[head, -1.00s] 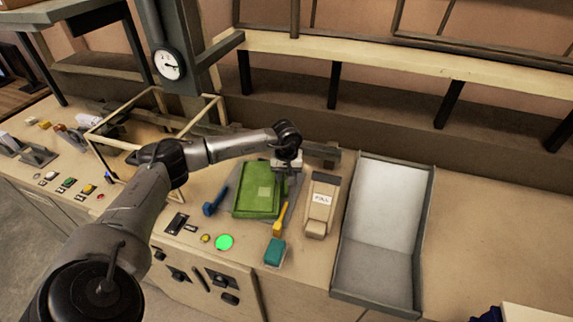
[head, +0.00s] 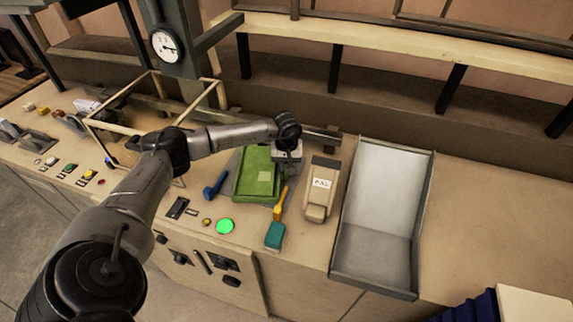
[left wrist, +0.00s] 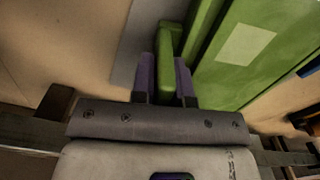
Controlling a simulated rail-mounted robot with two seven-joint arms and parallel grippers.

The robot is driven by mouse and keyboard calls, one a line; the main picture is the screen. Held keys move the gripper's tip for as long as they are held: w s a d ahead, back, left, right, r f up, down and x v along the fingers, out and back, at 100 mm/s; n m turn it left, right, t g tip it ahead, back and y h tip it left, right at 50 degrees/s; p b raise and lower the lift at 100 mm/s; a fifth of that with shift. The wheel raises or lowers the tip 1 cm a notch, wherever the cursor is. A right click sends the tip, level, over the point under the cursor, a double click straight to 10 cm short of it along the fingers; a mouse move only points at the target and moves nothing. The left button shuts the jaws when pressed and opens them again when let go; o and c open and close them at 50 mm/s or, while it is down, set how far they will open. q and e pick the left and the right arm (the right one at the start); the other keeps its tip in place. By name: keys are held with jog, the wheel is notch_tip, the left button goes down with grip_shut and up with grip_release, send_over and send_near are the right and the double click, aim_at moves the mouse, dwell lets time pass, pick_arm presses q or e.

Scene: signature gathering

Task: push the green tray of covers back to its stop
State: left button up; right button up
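The green tray (head: 243,185) lies on the bench in the head view, a lighter patch on its green contents. In the left wrist view the green surface with a pale square (left wrist: 243,46) fills the upper right. My left gripper (head: 287,165) is at the tray's back right side. In the left wrist view its two purple fingers (left wrist: 165,80) stand on either side of a narrow upright green part of the tray and appear closed on it. The fingertips are hidden in the head view. The tray's stop cannot be made out clearly. My right gripper is not in view.
A blue-handled tool (head: 215,187) lies left of the tray. A yellow brush (head: 281,204), teal block (head: 274,235) and beige stapler-like device (head: 321,190) sit to its right and front. A grey metal tray (head: 375,210) stands further right. A grey rail (head: 318,133) runs behind.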

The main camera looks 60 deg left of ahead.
pick_arm(q)
grip_shut()
jog(key=o, duration=0.5)
grip_release()
jog(key=shift+o, duration=0.2)
jog(key=shift+r, duration=0.1)
notch_tip(320, 180, up, 14)
jog(key=b, duration=0.1)
